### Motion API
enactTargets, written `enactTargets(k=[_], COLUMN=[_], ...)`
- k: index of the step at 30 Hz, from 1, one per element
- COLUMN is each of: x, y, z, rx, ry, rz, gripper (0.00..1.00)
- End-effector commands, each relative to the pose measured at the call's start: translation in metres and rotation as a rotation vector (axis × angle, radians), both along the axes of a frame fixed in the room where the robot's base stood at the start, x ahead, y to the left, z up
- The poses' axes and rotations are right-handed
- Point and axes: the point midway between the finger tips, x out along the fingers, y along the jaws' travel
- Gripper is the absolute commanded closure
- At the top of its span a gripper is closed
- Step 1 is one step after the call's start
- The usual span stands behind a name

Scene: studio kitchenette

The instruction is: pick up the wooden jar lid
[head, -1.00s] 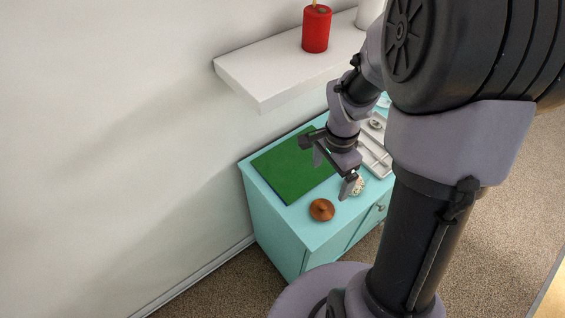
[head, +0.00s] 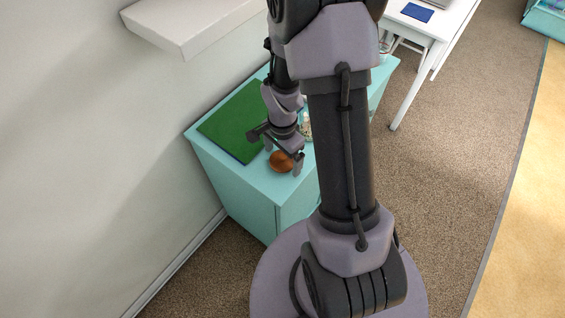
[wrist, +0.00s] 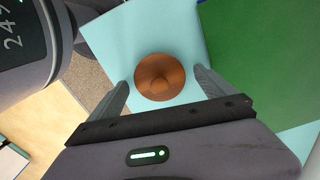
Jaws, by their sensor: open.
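The wooden jar lid (head: 281,161) is round and brown and lies on the turquoise cabinet top (head: 232,171), near its front corner. In the head view my gripper partly covers the lid. I cannot tell the exact height of the fingers over it.
A green mat (head: 233,122) lies on the cabinet beside the lid. A small pale object (head: 306,127) stands behind my gripper, partly hidden. A white shelf (head: 187,27) juts from the wall above. A white table (head: 426,26) stands at the upper right.

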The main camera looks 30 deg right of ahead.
Motion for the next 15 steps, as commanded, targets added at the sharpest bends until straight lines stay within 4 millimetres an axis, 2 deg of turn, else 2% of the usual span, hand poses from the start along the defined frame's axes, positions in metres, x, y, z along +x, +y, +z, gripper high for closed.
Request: enactTargets(k=[2,12,15], x=[0.0001,0.0000,0.0001], y=[-0.0001,-0.0001,-0.0001], z=[0.0019,0.0021,0.0021], rx=[0.000,0.000,0.000], ry=[0.000,0.000,0.000], rz=[0.000,0.000,0.000], gripper=[0.06,0.70,0.70])
